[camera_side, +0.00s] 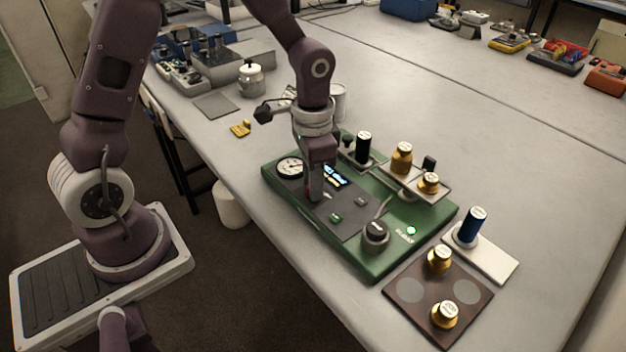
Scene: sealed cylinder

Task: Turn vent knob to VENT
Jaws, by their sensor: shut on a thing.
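A green console (388,262) with a dark panel (345,222) lies on the table. My gripper (316,194) points down at the panel, between the round gauge (290,167) and the lit displays (335,176). It is shut on a small part at the panel surface, which appears to be the vent knob. The fingers hide nearly all of this part, so its pointer direction and the VENT mark cannot be read.
A black cylinder (363,147) and brass cylinders (402,158) stand at the console's back. A blue cylinder (470,227) stands on a white plate (492,260) at right. A brown mat (405,290) holds brass weights (444,314).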

